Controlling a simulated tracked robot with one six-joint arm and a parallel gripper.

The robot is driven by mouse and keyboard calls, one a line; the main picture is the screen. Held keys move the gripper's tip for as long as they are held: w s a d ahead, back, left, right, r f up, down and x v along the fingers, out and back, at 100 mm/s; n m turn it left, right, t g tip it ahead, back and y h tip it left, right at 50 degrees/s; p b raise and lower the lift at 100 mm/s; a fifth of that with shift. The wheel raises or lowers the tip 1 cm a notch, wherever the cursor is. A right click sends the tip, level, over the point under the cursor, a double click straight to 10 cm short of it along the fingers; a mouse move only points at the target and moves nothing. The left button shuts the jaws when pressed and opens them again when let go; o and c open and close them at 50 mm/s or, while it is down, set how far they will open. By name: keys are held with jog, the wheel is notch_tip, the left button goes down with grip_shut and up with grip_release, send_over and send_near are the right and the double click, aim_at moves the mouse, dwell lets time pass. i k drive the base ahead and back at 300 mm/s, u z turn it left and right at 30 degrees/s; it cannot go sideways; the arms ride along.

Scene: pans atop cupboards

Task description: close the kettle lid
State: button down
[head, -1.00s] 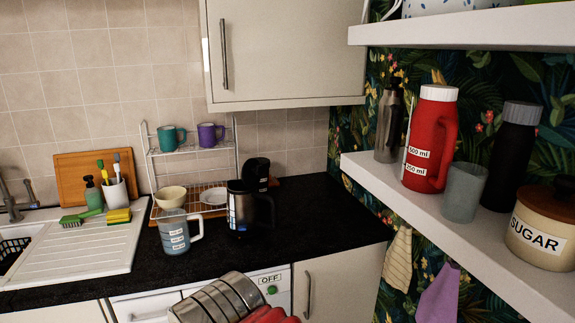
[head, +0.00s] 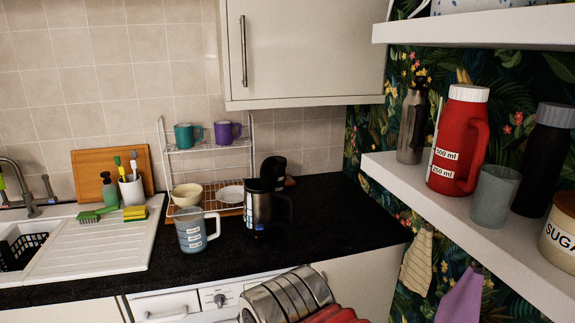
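The kettle (head: 258,212) is dark and steel-coloured, with a black handle on its right. A silver, banded part with red ribs, which appears to be the end of my arm with my gripper (head: 300,295), is at the bottom edge, low and in front of the worktop. Its fingertips cannot be made out. It looks well apart from the kettle.
A measuring jug (head: 196,231) stands just left of the kettle, before a wire rack (head: 205,148) with cups and bowls. The sink (head: 90,250) is at left. A shelf (head: 470,225) with a red flask (head: 460,140) juts out at right. Worktop right of the kettle is clear.

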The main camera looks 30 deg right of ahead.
aim_at(271, 170)
jog(key=u, duration=0.05)
jog(key=i, duration=1)
jog(key=z, duration=0.05)
